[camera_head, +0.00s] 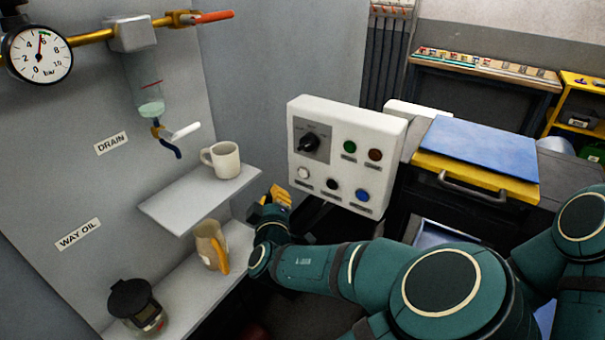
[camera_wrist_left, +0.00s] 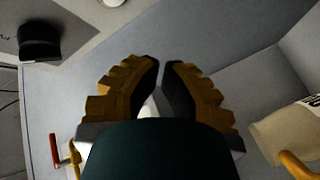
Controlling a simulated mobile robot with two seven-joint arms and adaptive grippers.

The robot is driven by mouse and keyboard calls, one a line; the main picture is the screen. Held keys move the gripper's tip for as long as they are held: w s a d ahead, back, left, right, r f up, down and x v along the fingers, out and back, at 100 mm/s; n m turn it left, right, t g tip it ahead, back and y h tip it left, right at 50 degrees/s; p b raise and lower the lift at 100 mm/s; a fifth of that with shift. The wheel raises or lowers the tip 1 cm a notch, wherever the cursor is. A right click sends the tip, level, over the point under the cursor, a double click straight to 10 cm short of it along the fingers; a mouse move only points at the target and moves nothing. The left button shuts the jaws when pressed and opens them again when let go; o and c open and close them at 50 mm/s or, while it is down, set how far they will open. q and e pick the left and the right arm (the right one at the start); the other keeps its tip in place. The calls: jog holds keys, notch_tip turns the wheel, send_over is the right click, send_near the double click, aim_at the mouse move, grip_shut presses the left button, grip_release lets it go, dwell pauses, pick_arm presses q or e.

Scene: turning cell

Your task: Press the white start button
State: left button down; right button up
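The white start button (camera_head: 303,173) is at the lower left of the pale control panel (camera_head: 346,152) in the head view. My left gripper (camera_head: 278,194) is just left of and below the panel's lower left corner, with its yellow fingers pointing up. It appears apart from the button; depth is hard to judge. In the left wrist view the gripper's fingers (camera_wrist_left: 161,64) are close together at the tips, with nothing seen held. I cannot identify the button in the wrist view. My right gripper is out of view.
Left of my gripper, a mug (camera_head: 222,160) stands on the upper shelf; a jug (camera_head: 211,246) and a dark-lidded jar (camera_head: 137,306) stand lower. A blue-topped drawer unit (camera_head: 478,148) stands right of the panel.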

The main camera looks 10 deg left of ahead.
aim_at(303, 173)
pick_arm(q)
jog(key=w+d, duration=0.2)
jog(key=w, duration=0.4)
jog(key=shift+d, duration=0.1)
jog(key=shift+w, duration=0.15)
dwell(1.3)
jog(key=shift+w+d+b, duration=0.15)
jog(key=shift+w+b, duration=0.15)
jog(key=shift+b, duration=0.05)
